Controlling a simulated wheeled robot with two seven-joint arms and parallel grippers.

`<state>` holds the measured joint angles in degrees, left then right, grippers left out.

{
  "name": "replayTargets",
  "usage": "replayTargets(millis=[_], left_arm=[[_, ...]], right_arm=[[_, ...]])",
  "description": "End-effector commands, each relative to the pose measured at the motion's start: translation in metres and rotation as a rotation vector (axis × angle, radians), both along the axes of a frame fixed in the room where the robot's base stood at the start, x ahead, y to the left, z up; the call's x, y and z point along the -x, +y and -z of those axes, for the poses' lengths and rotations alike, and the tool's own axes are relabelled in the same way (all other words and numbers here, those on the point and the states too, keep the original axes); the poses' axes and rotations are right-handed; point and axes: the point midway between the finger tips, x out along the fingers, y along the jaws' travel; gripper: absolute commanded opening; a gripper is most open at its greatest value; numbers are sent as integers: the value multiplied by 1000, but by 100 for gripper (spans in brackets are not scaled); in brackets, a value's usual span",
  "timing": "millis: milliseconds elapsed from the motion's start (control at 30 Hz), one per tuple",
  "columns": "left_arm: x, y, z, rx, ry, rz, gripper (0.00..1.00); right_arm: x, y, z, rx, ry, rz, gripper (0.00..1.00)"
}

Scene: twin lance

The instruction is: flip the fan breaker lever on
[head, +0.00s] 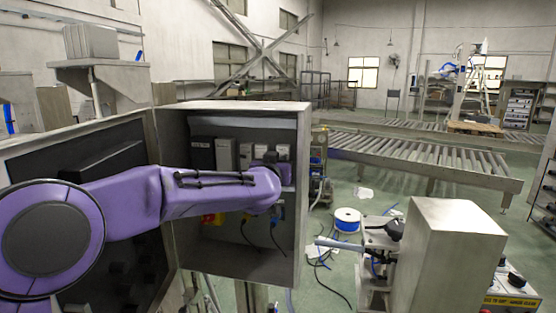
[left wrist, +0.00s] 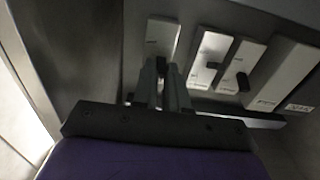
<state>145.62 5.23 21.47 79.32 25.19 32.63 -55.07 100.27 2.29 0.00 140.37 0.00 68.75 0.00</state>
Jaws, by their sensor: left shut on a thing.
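The open grey electrical cabinet (head: 235,106) holds a row of white breakers with black levers. In the left wrist view, my left gripper (left wrist: 161,86) is at the end breaker (left wrist: 163,36), its fingers closed around the small dark lever there. Two neighbouring breakers, one (left wrist: 209,58) and another (left wrist: 241,66), show black levers clear of the fingers. The labels are too small to read, so I cannot tell which is the fan breaker. In the head view, my left gripper (head: 272,160) is inside the cabinet at the right end of the row. My right gripper is out of view.
Larger breakers, one (head: 203,153) and another (head: 225,155), stand left in the row. The cabinet's right side wall is close to the gripper. A grey box-like machine (head: 450,250) stands at front right.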

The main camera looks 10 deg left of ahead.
Motion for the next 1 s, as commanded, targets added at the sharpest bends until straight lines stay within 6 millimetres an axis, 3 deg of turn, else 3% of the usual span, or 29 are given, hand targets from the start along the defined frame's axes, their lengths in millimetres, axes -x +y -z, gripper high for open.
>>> replayTargets(millis=[400, 933, 967, 1000], left_arm=[[-1, 0, -7, -1, 106, 0, 0], [-2, 0, -7, 1, 120, -1, 0], [-2, 0, -7, 1, 120, -1, 19], [-2, 0, -7, 1, 120, -1, 32]], right_arm=[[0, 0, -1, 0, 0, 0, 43], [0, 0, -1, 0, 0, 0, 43], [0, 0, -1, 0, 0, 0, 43], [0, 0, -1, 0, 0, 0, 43]])
